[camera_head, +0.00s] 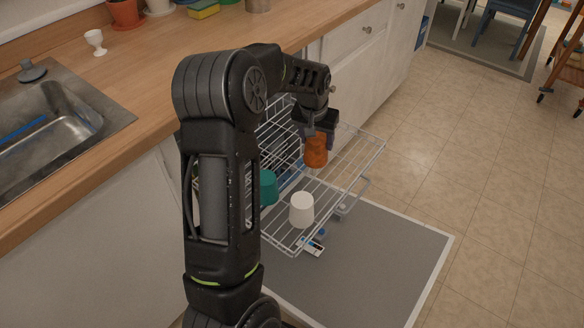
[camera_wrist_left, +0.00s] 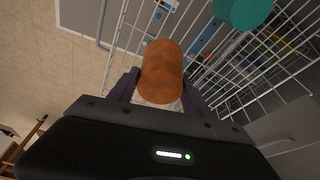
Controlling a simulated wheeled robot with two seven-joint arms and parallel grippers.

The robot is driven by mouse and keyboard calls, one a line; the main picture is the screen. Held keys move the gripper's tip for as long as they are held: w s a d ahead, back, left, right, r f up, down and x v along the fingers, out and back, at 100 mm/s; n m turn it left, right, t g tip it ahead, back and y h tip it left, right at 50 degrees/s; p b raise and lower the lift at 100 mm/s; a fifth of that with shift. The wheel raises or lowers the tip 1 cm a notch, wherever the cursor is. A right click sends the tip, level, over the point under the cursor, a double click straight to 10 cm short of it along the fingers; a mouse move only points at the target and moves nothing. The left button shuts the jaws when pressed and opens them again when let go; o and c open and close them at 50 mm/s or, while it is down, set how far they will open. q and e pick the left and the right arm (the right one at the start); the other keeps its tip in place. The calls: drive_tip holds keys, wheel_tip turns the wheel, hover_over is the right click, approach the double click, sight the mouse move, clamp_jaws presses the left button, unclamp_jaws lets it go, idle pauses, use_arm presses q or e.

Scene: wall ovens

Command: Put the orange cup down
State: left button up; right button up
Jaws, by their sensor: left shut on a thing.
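The orange cup (camera_head: 316,150) is held by my left gripper (camera_head: 317,128), above or at the far part of the white wire dishwasher rack (camera_head: 345,178). In the left wrist view the orange cup (camera_wrist_left: 162,68) sits between the two dark fingers of my left gripper (camera_wrist_left: 160,92), with rack wires behind it. I cannot tell whether the cup touches the rack. A white cup (camera_head: 302,209) and a teal cup (camera_head: 268,187) stand on the rack nearer to me; the teal cup is partly hidden by my arm. My right gripper is not in view.
The open dishwasher door (camera_head: 400,260) lies flat below the rack. The wooden counter (camera_head: 140,85) with a sink (camera_head: 60,125) and a white egg cup (camera_head: 95,40) runs along the left. The rack's right side looks bare. Tiled floor is open at right.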

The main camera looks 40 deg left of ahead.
use_arm(q)
wheel_tip(320, 180, down, 6)
idle(0.5)
drive_tip(key=shift+f, duration=0.1)
drive_tip(key=shift+f+b, duration=0.35)
drive_tip(key=shift+f, duration=1.55)
drive_tip(key=o, duration=1.4)
drive_tip(key=shift+f, duration=0.1)
drive_tip(key=shift+c, duration=0.2)
